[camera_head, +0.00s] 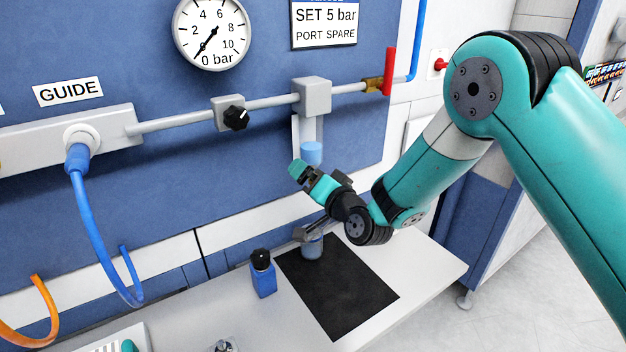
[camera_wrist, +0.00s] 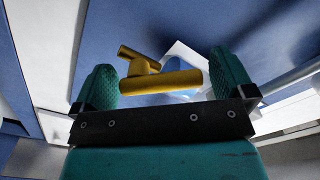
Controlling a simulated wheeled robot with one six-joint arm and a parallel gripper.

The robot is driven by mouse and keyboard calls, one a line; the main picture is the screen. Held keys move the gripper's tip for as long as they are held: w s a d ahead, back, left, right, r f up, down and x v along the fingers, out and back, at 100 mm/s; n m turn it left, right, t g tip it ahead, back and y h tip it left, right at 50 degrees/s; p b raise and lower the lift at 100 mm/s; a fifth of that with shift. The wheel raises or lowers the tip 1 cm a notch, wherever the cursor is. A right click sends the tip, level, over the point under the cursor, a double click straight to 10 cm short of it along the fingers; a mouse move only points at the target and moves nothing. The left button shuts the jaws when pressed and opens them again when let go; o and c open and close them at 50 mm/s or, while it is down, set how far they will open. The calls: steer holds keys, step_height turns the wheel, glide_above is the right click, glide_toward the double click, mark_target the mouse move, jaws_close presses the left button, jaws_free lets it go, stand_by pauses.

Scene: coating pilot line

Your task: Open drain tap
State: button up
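The drain tap (camera_wrist: 160,80) is a brass-yellow fitting with a thick bar and a short stub rising at its left. It lies between the two teal fingers of my gripper (camera_wrist: 165,78) in the wrist view. The fingers stand apart, with gaps to the bar, at least on the left. In the head view my gripper (camera_head: 312,176) is just below the blue-tinted bowl (camera_head: 311,153) under the grey pipe block (camera_head: 312,96). The tap is hidden behind the gripper there.
A clear cup (camera_head: 312,247) stands on a black mat (camera_head: 340,293) below my gripper. A blue bottle with a black cap (camera_head: 263,275) stands left of the mat. A red-handled valve (camera_head: 388,72), a black knob (camera_head: 235,117) and a gauge (camera_head: 211,34) are on the wall.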

steer(key=shift+f, duration=0.1)
steer(key=shift+s+d+f+b, duration=0.1)
steer(key=shift+s+d+b, duration=0.15)
steer(key=shift+b, duration=0.15)
steer(key=b+v, duration=1.4)
steer(key=v, duration=0.2)
steer(key=shift+s+d, duration=0.15)
steer(key=shift+s, duration=0.2)
